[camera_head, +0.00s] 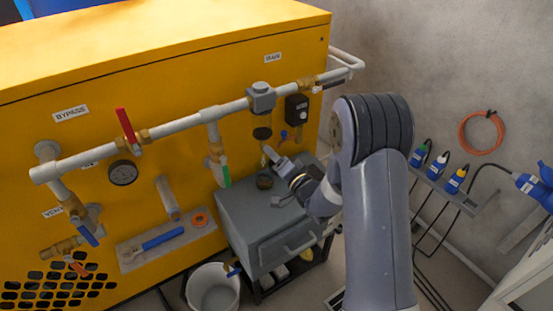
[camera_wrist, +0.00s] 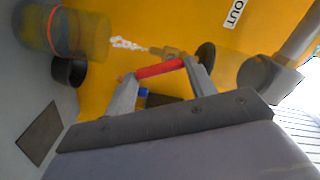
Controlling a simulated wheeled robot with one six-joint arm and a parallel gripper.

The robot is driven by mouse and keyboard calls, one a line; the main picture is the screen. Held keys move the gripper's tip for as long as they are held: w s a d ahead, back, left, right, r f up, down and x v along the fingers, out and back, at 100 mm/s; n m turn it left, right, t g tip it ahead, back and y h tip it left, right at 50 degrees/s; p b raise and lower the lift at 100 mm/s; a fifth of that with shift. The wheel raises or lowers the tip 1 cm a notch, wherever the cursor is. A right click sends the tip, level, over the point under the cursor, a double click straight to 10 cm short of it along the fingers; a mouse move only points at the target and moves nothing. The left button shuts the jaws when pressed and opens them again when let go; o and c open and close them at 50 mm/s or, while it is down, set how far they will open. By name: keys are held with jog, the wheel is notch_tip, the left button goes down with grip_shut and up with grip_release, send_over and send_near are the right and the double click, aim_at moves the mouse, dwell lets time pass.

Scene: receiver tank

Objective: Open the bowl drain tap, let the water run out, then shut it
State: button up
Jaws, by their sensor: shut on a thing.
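The bowl hangs under the grey housing on the pipe, and its black base (camera_head: 262,133) shows in the head view. In the wrist view the base (camera_wrist: 206,55) has a small brass drain tap (camera_wrist: 168,51) on it. My gripper (camera_wrist: 160,70) is shut on the tap's red lever (camera_wrist: 158,69). A pale, broken stream of water (camera_wrist: 126,43) runs from the tap's spout toward a clear jar (camera_wrist: 78,36) with a red band. In the head view the jar (camera_head: 264,181) stands on the grey cabinet below the tap. My gripper (camera_head: 275,158) is small there. The water level is unclear.
The grey cabinet (camera_head: 270,215) stands against the yellow machine (camera_head: 180,60). A dark cup (camera_wrist: 70,72) is near the jar. A red-lever valve (camera_head: 126,125), gauge (camera_head: 123,173) and green-handled valve (camera_head: 222,172) are left. A white bucket (camera_head: 212,290) stands on the floor.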

dwell(0.4)
jog(key=o, duration=1)
